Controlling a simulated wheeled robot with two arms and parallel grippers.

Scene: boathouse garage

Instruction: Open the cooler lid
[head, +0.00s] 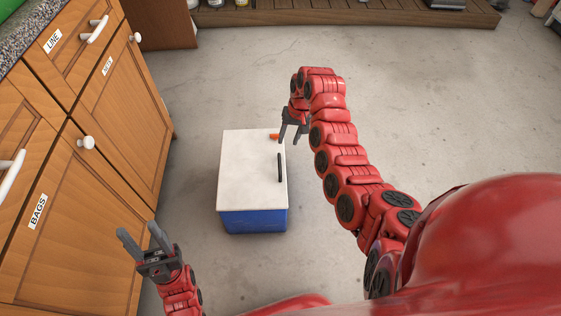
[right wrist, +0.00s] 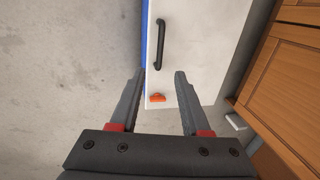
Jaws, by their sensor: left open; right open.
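The cooler has a blue body (head: 254,221) and a white lid (head: 248,170), which lies shut on top. A black handle (head: 280,168) runs along the lid's right side, and an orange latch (head: 274,136) sits near its far right corner. My right gripper (head: 290,141) is open and empty, pointing down by that corner, close to the latch. The right wrist view shows the orange latch (right wrist: 156,98) between the open fingers (right wrist: 160,82) and the black handle (right wrist: 160,44) beyond them. My left gripper (head: 143,236) is open and empty, left of the cooler near the cabinets.
Wooden cabinets (head: 85,140) with white knobs and labels such as BAGS stand along the left. A low slatted wooden platform (head: 345,14) lies at the back. The concrete floor (head: 440,110) right of the cooler is clear.

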